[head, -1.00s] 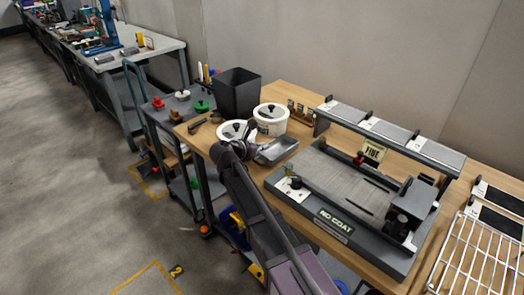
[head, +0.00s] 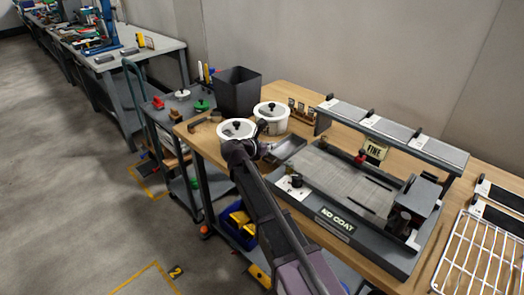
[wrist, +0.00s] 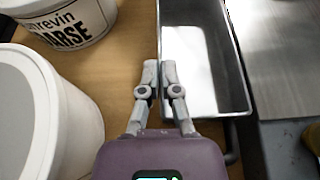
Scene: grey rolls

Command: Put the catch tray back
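The catch tray (head: 288,149) is a shallow grey metal tray at the left end of the roll machine (head: 352,190). It also shows in the wrist view (wrist: 203,62), with its right wall close beside the machine's grey bed (wrist: 280,50); I cannot tell whether they touch. My gripper (head: 264,150) is at the tray's left side. In the wrist view my gripper (wrist: 159,72) has its fingers close together with the tray's left wall between them. The fingers partly hide that wall, and the tray's underside is hidden.
Two white lidded tubs (head: 237,130) (head: 271,117) stand left of and behind the tray, one close to my arm. A dark bin (head: 238,92) is behind them. A wire rack (head: 480,255) lies at the right. Bare wooden tabletop (wrist: 110,75) lies left of the tray.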

